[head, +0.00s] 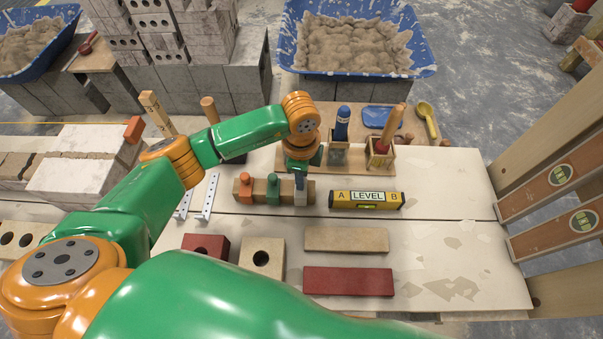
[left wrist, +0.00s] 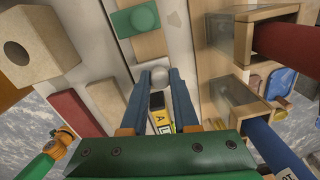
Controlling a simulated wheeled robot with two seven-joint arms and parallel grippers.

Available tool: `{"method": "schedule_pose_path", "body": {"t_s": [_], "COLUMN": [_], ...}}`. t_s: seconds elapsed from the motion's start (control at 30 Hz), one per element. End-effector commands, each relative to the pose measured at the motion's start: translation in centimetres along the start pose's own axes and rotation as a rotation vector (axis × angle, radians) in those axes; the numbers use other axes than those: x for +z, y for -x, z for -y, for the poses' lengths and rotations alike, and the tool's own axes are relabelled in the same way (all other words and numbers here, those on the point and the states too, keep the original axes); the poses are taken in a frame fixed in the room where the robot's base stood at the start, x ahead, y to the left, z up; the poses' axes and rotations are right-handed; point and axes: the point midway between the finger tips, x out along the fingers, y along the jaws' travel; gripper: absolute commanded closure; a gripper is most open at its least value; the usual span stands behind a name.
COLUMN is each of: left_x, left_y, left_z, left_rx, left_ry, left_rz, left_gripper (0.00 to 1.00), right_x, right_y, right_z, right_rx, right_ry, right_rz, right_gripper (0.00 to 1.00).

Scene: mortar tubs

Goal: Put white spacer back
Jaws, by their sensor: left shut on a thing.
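The white spacer (head: 300,192) is at the right end of the wooden block (head: 259,191), beside the green spacer (head: 273,187) and the orange spacer (head: 245,186). My left gripper (head: 301,173) reaches down over it. My right gripper is not in view.
A yellow level (head: 366,200) lies just right of the block. Behind are wooden holders with a blue-handled tool (head: 341,125) and a brush (head: 385,140). Bricks, including a red one (head: 348,282), lie in front. The table's right side is mostly clear.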

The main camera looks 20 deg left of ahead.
Motion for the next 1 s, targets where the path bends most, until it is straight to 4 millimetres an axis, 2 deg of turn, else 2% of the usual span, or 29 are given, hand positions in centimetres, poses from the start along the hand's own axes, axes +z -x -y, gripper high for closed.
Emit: {"method": "schedule_pose_path", "body": {"t_s": [0.27,0.3,0.4,0.43,0.73,1.0], "left_x": [0.0,0.0,0.0,0.0,0.0,-0.1], "left_y": [-0.4,-0.4,-0.3,-0.3,0.0,5.3], "left_z": [0.0,0.0,0.0,0.0,0.0,0.1], "left_rx": [0.000,0.000,0.000,0.000,-0.002,-0.003], "left_ry": [0.000,0.000,0.000,0.000,0.000,-0.001], "left_rz": [0.000,0.000,0.000,0.000,-0.001,-0.002], "left_gripper": [1.00,0.66,0.39,0.37,0.37,0.37], "right_x": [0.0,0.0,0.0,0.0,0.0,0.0], "right_y": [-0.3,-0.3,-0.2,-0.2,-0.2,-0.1], "right_z": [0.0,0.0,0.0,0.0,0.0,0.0], "right_rx": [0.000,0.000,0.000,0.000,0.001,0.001], "right_ry": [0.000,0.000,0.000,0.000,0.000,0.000], "right_rz": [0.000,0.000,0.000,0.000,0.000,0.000], "right_gripper": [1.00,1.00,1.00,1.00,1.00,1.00]}}
